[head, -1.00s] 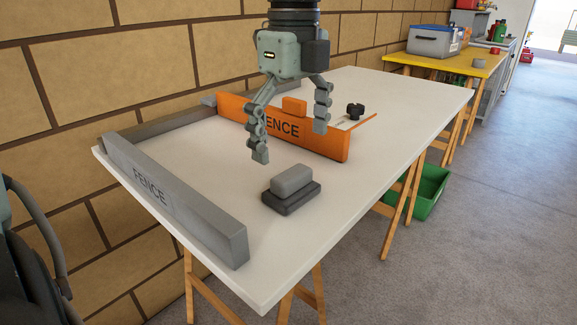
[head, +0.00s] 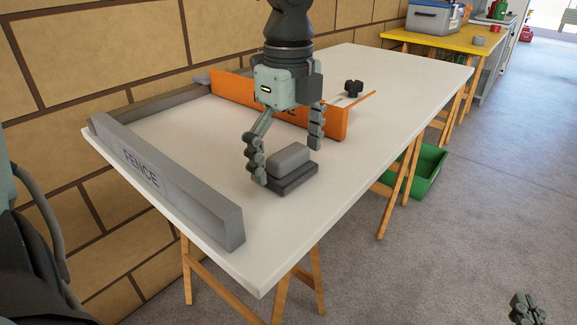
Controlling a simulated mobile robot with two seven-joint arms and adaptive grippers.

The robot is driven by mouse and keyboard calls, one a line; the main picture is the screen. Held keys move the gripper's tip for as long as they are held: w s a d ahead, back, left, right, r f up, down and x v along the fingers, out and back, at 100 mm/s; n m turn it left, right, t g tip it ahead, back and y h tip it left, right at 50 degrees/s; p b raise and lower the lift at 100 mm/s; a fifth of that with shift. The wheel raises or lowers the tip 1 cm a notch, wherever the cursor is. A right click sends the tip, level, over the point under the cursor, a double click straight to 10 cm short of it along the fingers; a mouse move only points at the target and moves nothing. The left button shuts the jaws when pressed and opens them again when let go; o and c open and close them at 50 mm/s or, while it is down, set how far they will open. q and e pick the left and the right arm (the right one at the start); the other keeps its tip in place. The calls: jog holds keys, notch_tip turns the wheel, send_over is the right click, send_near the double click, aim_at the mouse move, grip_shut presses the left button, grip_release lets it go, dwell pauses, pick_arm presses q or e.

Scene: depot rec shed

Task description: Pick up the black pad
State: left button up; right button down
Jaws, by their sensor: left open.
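A dark, nearly black pad (head: 301,180) lies flat on the white table, with a lighter grey rounded block (head: 289,158) on top of it. My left gripper (head: 286,162) points down over the pair, its fingers spread. One finger is at the near left side of the block and pad, the other behind their right side. I cannot tell whether either finger touches them. The gripper holds nothing. My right gripper (head: 527,309) shows only partly at the bottom right corner, low and away from the table; its finger opening is unclear.
A grey fence (head: 170,183) bounds the left of the white table (head: 330,205), and an orange fence (head: 333,122) stands behind the gripper. A black knob (head: 353,87) is beyond it. A green bin (head: 427,172) sits below the table's right side. The table front is clear.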

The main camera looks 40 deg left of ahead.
pick_arm(q)
jog(key=shift+c, duration=0.2)
jog(key=c, duration=1.2)
jog(key=shift+r, duration=0.1)
jog(key=shift+r, duration=0.45)
notch_tip(320, 180, up, 17)
jog(key=p, duration=0.2)
notch_tip(320, 180, up, 10)
jog(key=f+p, duration=0.1)
jog(key=p, duration=0.1)
send_over(289, 152)
jog(key=shift+r, duration=0.5)
pick_arm(e)
jog(key=s+d+f+g+h, duration=0.2)
jog(key=s+d+f+g, duration=0.2)
jog(key=d+f, duration=0.2)
jog(key=s+d+f+m+g+h, duration=0.1)
jog(key=s+d+f+g+h, duration=0.2)
jog(key=s+d+f+g, duration=0.2)
jog(key=shift+d+f, duration=0.7)
jog(key=shift+f, duration=0.65)
